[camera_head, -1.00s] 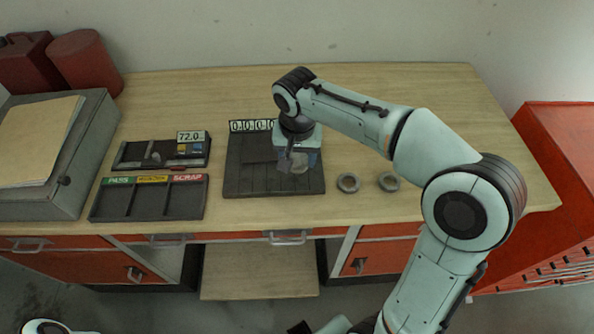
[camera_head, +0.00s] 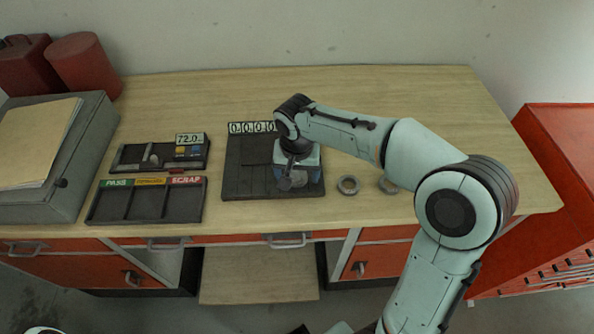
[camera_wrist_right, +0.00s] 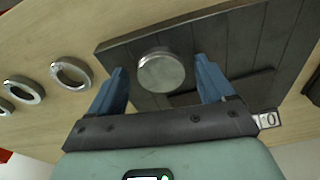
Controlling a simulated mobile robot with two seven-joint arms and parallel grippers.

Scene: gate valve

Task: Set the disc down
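The disc (camera_wrist_right: 161,73), a short round grey metal piece, lies flat on the dark slatted plate (camera_wrist_right: 235,40) in the right wrist view. My right gripper (camera_wrist_right: 163,85) has its two blue fingers spread on either side of the disc, with a visible gap on both sides. In the head view my right gripper (camera_head: 298,182) is low over the right front part of the dark plate (camera_head: 245,180) and mostly covers the disc. My left gripper is out of view.
A sorting tray (camera_head: 146,204) marked PASS and SCRAP and a gauge tray (camera_head: 160,153) reading 72.0 stand left. The back of the wooden bench (camera_head: 200,90) is clear.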

